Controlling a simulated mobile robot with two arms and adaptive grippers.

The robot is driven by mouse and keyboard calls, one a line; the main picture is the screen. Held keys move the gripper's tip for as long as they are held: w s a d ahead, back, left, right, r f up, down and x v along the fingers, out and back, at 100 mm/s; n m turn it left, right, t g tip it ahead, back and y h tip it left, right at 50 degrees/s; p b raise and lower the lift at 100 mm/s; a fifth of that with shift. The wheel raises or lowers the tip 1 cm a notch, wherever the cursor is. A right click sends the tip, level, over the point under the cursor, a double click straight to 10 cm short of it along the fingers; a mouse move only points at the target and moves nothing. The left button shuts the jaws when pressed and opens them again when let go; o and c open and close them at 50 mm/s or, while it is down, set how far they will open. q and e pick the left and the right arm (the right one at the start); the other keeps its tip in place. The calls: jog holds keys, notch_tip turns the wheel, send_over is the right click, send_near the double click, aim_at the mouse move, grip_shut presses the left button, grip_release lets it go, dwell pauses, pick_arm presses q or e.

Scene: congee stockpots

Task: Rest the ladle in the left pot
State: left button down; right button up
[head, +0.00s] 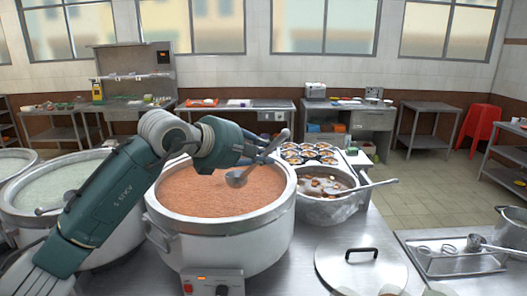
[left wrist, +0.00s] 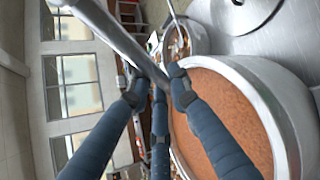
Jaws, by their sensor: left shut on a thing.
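My left gripper (head: 262,150) is shut on the steel ladle (head: 237,179). The ladle's round bowl hangs low over the large pot of orange-brown congee (head: 218,233); I cannot tell whether it touches the surface. In the left wrist view, the blue fingers (left wrist: 156,85) close around the grey ladle handle (left wrist: 112,32). A large pot of pale green congee (head: 25,222) stands to the left, partly hidden by my arm. Another pot (head: 12,160) of pale congee shows at the far left edge.
A smaller steel pot (head: 325,212) with brown pieces and its own utensil stands right of the orange-brown pot. Behind it is a tray of several small bowls (head: 308,153). A pot lid (head: 361,268) and a tray with a ladle (head: 455,262) lie to the right.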

pick_arm(q)
notch_tip(320, 180, down, 9)
jog(key=b, duration=0.5)
jog(key=shift+w+b, duration=0.15)
jog(key=shift+b, duration=0.2)
pick_arm(e)
notch_tip(320, 180, down, 6)
jog(key=s, duration=0.1)
jog(key=shift+a+f, duration=0.1)
jog(key=shift+f, duration=0.2)
pick_arm(q)
jog(key=shift+f+b, duration=0.3)
jog(key=shift+b, duration=0.25)
pick_arm(e)
jog(key=shift+w+f, duration=0.2)
jog(key=shift+f, duration=0.1)
pick_arm(q)
jog(key=c, duration=1.5)
grip_release()
pick_arm(e)
jog(key=shift+d, duration=0.2)
